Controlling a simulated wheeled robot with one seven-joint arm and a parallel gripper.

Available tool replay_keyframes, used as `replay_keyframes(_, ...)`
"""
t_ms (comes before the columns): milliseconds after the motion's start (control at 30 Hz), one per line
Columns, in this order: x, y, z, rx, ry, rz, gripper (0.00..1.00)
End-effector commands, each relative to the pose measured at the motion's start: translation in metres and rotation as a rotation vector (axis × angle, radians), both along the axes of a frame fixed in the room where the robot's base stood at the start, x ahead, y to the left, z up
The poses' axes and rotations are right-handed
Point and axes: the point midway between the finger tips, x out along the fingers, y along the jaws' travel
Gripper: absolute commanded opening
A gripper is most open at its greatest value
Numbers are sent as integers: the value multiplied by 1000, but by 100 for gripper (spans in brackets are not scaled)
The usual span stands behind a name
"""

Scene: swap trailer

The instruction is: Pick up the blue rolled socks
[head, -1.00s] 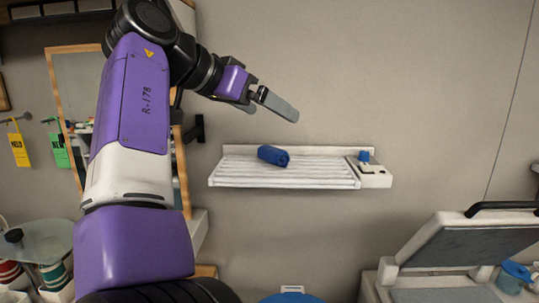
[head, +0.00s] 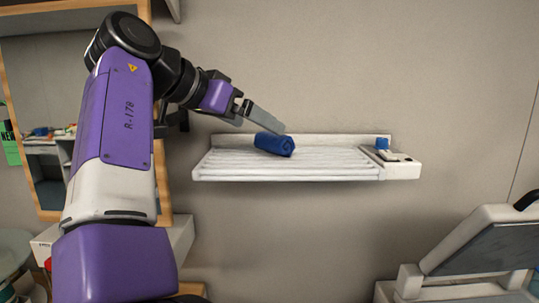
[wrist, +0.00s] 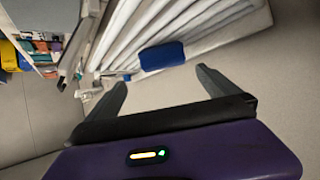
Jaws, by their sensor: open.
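The blue rolled socks (head: 274,144) lie on a white slatted wall shelf (head: 230,169), left of its middle. In the wrist view the socks (wrist: 162,56) show beyond the fingertips, between the lines of the two fingers. My gripper (head: 275,124) is open and empty. In the head view its finger overlaps the upper edge of the socks, and I cannot tell whether it touches them. In the wrist view the gripper (wrist: 160,80) has a wide gap and the socks look apart from both fingers.
A small blue object (head: 382,143) sits on the white block at the shelf's right end. A wood-framed mirror (head: 50,130) is on the wall at left. A white machine with a raised grey lid (head: 480,250) stands at lower right. The wall above the shelf is clear.

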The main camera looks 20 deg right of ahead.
Motion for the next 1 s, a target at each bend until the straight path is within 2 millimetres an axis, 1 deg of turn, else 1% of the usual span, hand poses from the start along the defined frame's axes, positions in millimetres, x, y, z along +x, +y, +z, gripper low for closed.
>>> replay_keyframes(33, 0, -1, -5, 0, -1, 0, 100)
replay_keyframes(367, 13, -23, -16, 2, 1, -1, 100)
replay_keyframes(600, 31, -47, -30, 1, 2, 0, 100)
replay_keyframes(700, 35, -55, -36, 0, 2, 0, 100)
replay_keyframes(800, 37, -59, -38, -1, 0, 0, 100)
replay_keyframes(1000, 37, -60, -39, -1, 0, 0, 100)
